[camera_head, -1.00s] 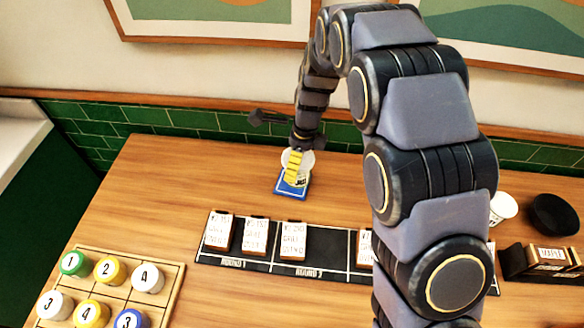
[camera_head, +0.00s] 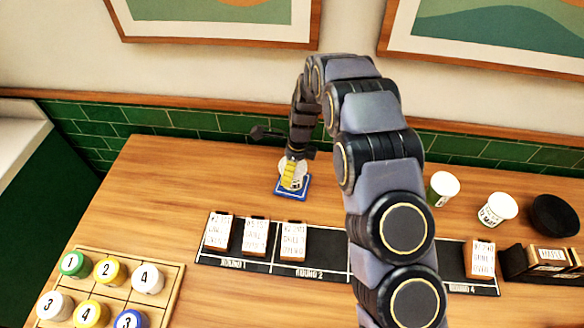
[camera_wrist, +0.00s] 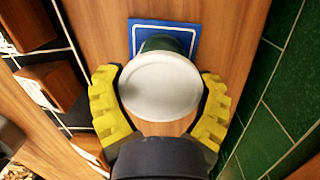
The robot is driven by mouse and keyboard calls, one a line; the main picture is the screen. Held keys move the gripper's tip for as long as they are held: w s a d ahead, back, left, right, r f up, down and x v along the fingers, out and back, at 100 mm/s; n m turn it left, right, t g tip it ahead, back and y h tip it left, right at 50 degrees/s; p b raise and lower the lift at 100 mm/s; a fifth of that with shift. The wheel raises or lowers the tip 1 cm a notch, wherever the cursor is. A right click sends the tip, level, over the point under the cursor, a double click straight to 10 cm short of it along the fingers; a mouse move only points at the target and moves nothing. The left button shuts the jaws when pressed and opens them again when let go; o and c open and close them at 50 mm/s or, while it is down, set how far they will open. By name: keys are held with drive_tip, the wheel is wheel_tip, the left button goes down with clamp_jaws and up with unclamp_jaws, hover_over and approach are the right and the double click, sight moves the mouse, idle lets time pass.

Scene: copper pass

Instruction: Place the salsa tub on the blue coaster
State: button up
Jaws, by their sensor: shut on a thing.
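My gripper (camera_head: 289,173) is shut on a tub with a white lid and a green side (camera_wrist: 160,88), which I take to be the salsa tub. A yellow finger is on each side of it in the wrist view. The blue coaster (camera_head: 292,195) lies at the back of the table, directly under the tub in the head view. In the wrist view the coaster (camera_wrist: 143,37) shows past the lid, with the tub over part of it. I cannot tell whether the tub's base touches the coaster. The tub's label is mostly hidden by the finger.
Two white-lidded tubs (camera_head: 443,188) (camera_head: 497,210) and a black bowl (camera_head: 553,215) stand at the right. A black mat (camera_head: 337,250) with several cards crosses the middle. A wooden tray (camera_head: 172,290) of numbered tubs is at front left. Green tiles (camera_head: 200,122) edge the table behind.

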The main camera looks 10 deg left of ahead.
drive_tip(key=shift+f, duration=0.15)
drive_tip(key=o, duration=1.1)
drive_tip(key=r, duration=0.4)
drive_tip(key=d+r, duration=0.1)
drive_tip(key=r, duration=0.6)
drive_tip(key=shift+w+d+r, duration=0.15)
drive_tip(key=shift+d+r, duration=0.1)
drive_tip(key=shift+r, duration=0.4)
drive_tip(key=shift+d, duration=0.1)
drive_tip(key=s+d+r+n, duration=0.5)
drive_tip(key=s+d+r, duration=0.1)
drive_tip(key=s+r, duration=0.1)
drive_tip(key=s+d+r+n, duration=0.2)
drive_tip(key=s+n, duration=0.3)
drive_tip(key=s, duration=0.4)
drive_tip(key=s+d+r+n+g+h, duration=0.1)
drive_tip(key=s+d+n, duration=0.3)
drive_tip(key=s, duration=0.4)
drive_tip(key=s+d+r+n, duration=0.3)
drive_tip(key=s+n, duration=0.3)
drive_tip(key=s, duration=0.3)
drive_tip(key=shift+s+r+h, duration=0.2)
drive_tip(key=shift+s+h, duration=0.1)
